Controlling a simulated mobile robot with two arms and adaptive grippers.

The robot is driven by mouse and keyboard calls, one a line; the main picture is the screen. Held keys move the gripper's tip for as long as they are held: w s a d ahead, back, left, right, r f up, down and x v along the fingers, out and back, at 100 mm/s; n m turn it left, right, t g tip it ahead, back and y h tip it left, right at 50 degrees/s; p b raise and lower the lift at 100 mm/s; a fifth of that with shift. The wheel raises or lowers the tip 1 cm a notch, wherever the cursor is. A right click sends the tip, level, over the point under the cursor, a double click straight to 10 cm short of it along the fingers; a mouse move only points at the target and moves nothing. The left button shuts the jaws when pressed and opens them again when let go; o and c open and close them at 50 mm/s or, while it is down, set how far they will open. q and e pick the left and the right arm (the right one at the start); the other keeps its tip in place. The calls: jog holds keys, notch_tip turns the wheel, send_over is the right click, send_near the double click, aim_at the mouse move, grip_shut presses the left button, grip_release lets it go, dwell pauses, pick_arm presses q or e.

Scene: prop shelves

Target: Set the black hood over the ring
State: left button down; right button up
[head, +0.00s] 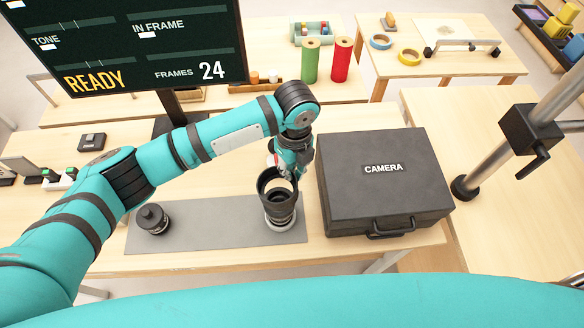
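The black hood (277,203), an open-topped dark cylinder, is above a pale silver ring (285,226) near the right end of the grey mat (215,222). The ring shows only in part below the hood; I cannot tell whether the two touch. My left gripper (291,174) reaches down from behind and appears shut on the hood's far rim; its fingertips are partly hidden by the hood. My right gripper is not in view.
A black knobbed cylinder (152,219) stands on the mat's left end. A black case marked CAMERA (385,180) is close right of the hood. A dark display (130,45) stands behind my arm. A metal post with a clamp (530,130) rises at right.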

pick_arm(q)
jog(key=shift+f+b, duration=0.6)
jog(key=shift+f, duration=0.3)
notch_tip(320, 180, down, 2)
jog(key=b, duration=0.2)
jog(key=shift+f+b, duration=0.1)
jog(key=shift+b, duration=0.3)
jog(key=shift+r, duration=0.2)
jog(key=shift+f, duration=0.1)
jog(key=shift+f+y+p, duration=0.3)
jog(key=shift+y, duration=0.2)
jog(key=shift+p, duration=0.55)
dwell(0.4)
